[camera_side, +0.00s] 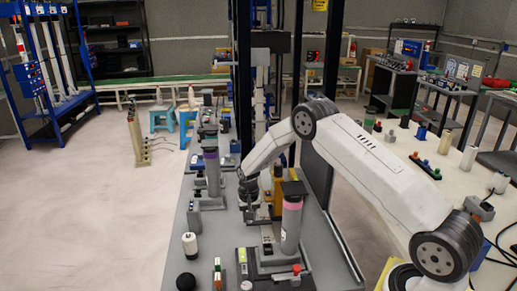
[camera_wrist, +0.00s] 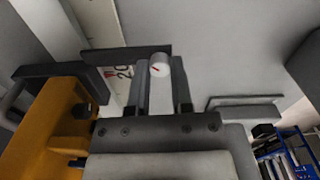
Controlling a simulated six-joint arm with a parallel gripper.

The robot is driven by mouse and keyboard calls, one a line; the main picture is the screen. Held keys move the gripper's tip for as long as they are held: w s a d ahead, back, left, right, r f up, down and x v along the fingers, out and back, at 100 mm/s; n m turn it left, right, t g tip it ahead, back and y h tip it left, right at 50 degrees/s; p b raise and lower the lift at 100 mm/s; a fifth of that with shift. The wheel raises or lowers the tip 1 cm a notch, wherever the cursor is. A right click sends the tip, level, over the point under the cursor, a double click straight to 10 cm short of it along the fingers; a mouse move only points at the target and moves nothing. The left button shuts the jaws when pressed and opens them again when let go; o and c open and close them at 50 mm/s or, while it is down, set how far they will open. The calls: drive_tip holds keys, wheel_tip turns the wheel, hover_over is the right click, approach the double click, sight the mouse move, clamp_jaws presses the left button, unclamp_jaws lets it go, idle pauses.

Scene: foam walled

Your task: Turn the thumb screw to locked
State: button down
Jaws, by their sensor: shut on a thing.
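The thumb screw (camera_wrist: 159,68) shows in the wrist view as a pale round knob with a short red mark on its face. My gripper (camera_wrist: 161,82) has one finger on each side of it and is shut on it. I cannot tell from the mark whether the screw is locked. In the side view my gripper (camera_side: 249,205) is down at the grey bench, beside an orange-yellow block; the screw is too small or hidden to make out there.
The orange-yellow block (camera_wrist: 58,125) stands close to the left of my gripper in the wrist view. A white bottle-like piece (camera_side: 190,245) and a black ball (camera_side: 186,282) are nearer the front.

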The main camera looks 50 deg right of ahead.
drive_tip(key=m, duration=0.4)
drive_tip(key=shift+m, duration=0.3)
drive_tip(key=m, duration=0.3)
drive_tip(key=shift+m, duration=0.3)
drive_tip(key=m, duration=0.3)
drive_tip(key=shift+m, duration=2.3)
drive_tip(key=c, duration=0.5)
unclamp_jaws()
drive_tip(key=shift+r, duration=0.1)
